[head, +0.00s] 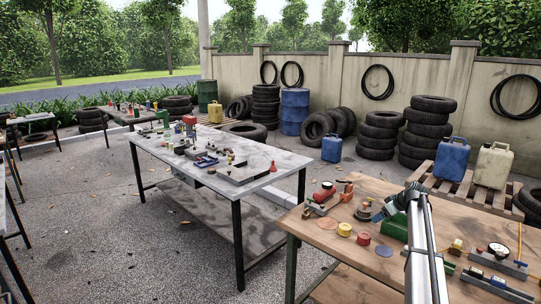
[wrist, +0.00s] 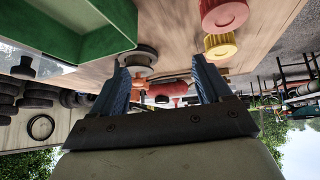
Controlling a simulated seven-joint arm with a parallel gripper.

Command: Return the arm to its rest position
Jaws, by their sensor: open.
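My gripper (wrist: 160,82) shows in the wrist view with its two blue fingers spread apart and nothing between them. The wrist picture is upside down, with the wooden table on top. Beyond the fingers lie a red part (wrist: 166,90) and a grey round part (wrist: 140,55), apart from the fingers as far as I can tell. In the head view my arm reaches over the wooden workbench (head: 375,187) from the front. My gripper (head: 378,215) is partly seen at the arm's far end, left of the green tray (head: 394,227).
The green tray also shows in the wrist view (wrist: 65,30), close beside the fingers. Yellow (head: 344,230) and red (head: 363,239) round parts stand on the workbench's left. A gauge (head: 498,250) sits right of my arm. A grey table (head: 270,192) with many parts stands behind left.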

